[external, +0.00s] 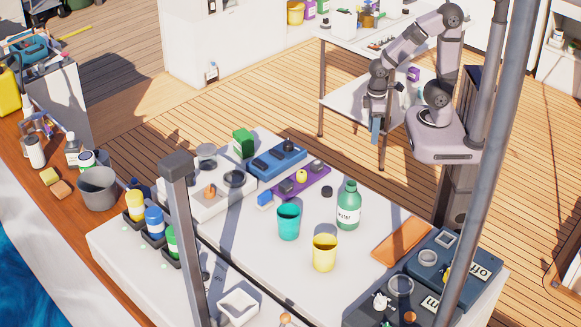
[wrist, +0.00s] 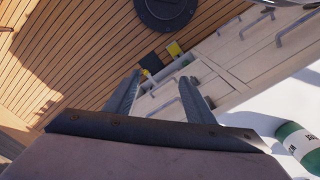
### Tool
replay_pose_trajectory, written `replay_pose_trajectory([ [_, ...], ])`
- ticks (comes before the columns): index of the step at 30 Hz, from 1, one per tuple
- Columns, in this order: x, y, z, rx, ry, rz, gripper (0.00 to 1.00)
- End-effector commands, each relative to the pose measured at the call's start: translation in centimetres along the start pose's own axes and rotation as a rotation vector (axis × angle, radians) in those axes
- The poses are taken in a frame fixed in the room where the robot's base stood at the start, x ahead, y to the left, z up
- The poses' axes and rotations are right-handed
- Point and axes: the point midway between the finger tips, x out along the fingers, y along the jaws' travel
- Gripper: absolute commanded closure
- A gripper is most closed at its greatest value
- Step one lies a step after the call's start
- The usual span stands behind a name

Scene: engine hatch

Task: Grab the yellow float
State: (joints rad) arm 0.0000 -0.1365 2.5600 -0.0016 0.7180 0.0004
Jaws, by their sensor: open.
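A small round yellow thing (external: 301,176), which looks like the float, sits on a purple tray (external: 318,184) near the middle of the white hatch top. Another small yellow piece (external: 446,274) shows in the dark blue tray at the right, partly hidden by a post. My gripper (external: 376,132) hangs pointing down beyond the hatch's far edge, up and right of the purple tray and well apart from it. In the wrist view my gripper (wrist: 158,95) is open, with nothing between its fingers. I cannot make out the float in the wrist view.
A green bottle (external: 348,207), a teal cup (external: 288,222) and a yellow cup (external: 325,253) stand near the purple tray. A blue tray (external: 268,166) lies behind it. Grey posts (external: 185,240) rise in front.

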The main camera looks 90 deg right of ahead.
Motion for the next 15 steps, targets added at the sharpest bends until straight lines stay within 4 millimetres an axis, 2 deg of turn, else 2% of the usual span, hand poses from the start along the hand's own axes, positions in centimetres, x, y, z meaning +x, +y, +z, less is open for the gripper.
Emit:
replay_pose_trajectory([
  [5,0.2,-0.7,-1.0,-0.008,0.027,-0.015,0.5],
  [8,0.6,-2.2,-3.5,-0.025,0.1,-0.05,0.5],
  [11,0.6,-5.1,-7.8,-0.049,0.229,-0.107,0.5],
  [15,-0.6,-10.6,-15.9,-0.072,0.491,-0.198,0.5],
])
